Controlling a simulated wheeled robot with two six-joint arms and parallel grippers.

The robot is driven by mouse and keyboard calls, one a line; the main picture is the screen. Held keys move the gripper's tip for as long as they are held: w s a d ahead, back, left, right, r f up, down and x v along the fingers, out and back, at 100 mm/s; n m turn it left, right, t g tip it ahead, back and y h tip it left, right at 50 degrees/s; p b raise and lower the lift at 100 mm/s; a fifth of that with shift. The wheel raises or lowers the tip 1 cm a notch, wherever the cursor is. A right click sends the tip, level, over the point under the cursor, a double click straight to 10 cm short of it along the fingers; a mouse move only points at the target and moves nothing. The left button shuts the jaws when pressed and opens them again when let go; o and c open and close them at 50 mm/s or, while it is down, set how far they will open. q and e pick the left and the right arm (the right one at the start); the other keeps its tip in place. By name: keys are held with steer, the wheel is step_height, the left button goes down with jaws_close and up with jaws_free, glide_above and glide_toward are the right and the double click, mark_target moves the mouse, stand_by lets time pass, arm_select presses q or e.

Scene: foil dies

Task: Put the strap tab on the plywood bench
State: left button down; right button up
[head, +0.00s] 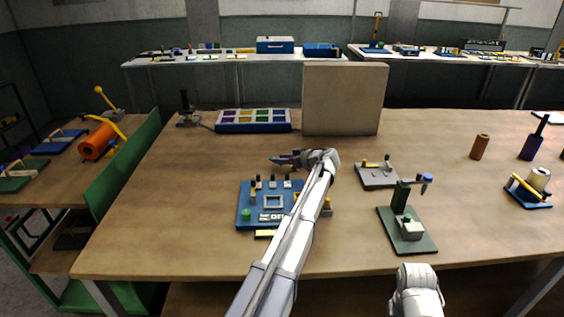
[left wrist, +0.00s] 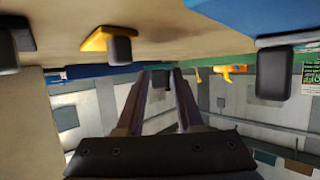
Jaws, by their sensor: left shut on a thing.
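My left gripper (head: 283,160) reaches over the blue die fixture's far edge, pointing left, above the brown plywood bench (head: 185,215). It is shut on a small dark piece, which I take to be the strap tab; the fingers mostly hide it. In the left wrist view my fingers (left wrist: 163,78) run away from the camera, with a little dark shape between their tips. The bench top (left wrist: 190,25) lies across the top of that upside-down view. My right arm shows at the bottom right of the head view, its gripper out of sight.
The blue fixture (head: 250,215) with pegs stands below my left arm. A green stand (head: 408,240) and a grey plate (head: 378,178) are to the right. Behind are a tray of coloured compartments (head: 253,127) and an upright beige panel (head: 345,100). The bench's left part is clear.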

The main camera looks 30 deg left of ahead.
arm_select(q)
steer(key=shift+f, duration=0.1)
steer(key=shift+f+b, duration=0.5)
steer(key=shift+b, duration=0.1)
steer(key=c, duration=0.5)
jaws_free()
steer(key=shift+c, duration=0.2)
steer(key=shift+r+p, duration=0.85)
steer(key=shift+p, duration=0.05)
steer(key=p+v, duration=0.3)
steer(key=v, duration=0.7)
steer(key=shift+d+p, duration=0.4)
steer(key=shift+d, duration=0.05)
steer(key=shift+s+d+r, duration=0.1)
steer(key=shift+s+d, duration=0.05)
steer(key=shift+d, duration=0.4)
